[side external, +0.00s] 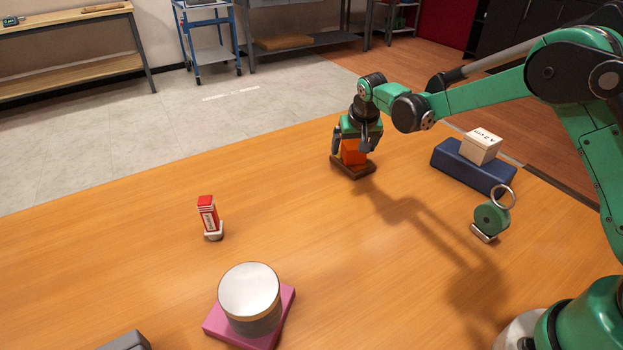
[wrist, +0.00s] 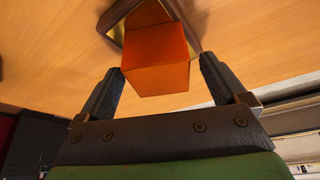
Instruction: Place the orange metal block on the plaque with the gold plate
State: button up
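The orange metal block (side external: 353,151) sits on the dark brown plaque (side external: 345,170) at the middle of the table's far part. In the wrist view the block (wrist: 158,55) appears on the plaque (wrist: 116,14), whose gold plate (wrist: 186,14) shows partly beside it. The block hides most of the plate. My gripper (side external: 351,149) points down over the block, with one finger on each side of it. In the wrist view the fingers of my gripper (wrist: 162,68) are spread wider than the block, with a visible gap at the right finger.
A blue box (side external: 470,166) with a white block (side external: 481,146) on it stands right of the plaque. A green round object with a ring (side external: 491,218) is nearer. A red-and-white item (side external: 209,218) and a metal cylinder (side external: 250,293) on a pink box (side external: 283,306) stand at left.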

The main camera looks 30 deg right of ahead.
jog(key=v, duration=1.2)
jog(key=s+a+n+t+y, duration=0.1)
jog(key=s+a+n+t, duration=0.2)
jog(key=s, duration=1.4)
jog(key=shift+s+n+y, duration=0.35)
jog(key=shift+n+y, duration=0.05)
jog(key=shift+n, duration=0.4)
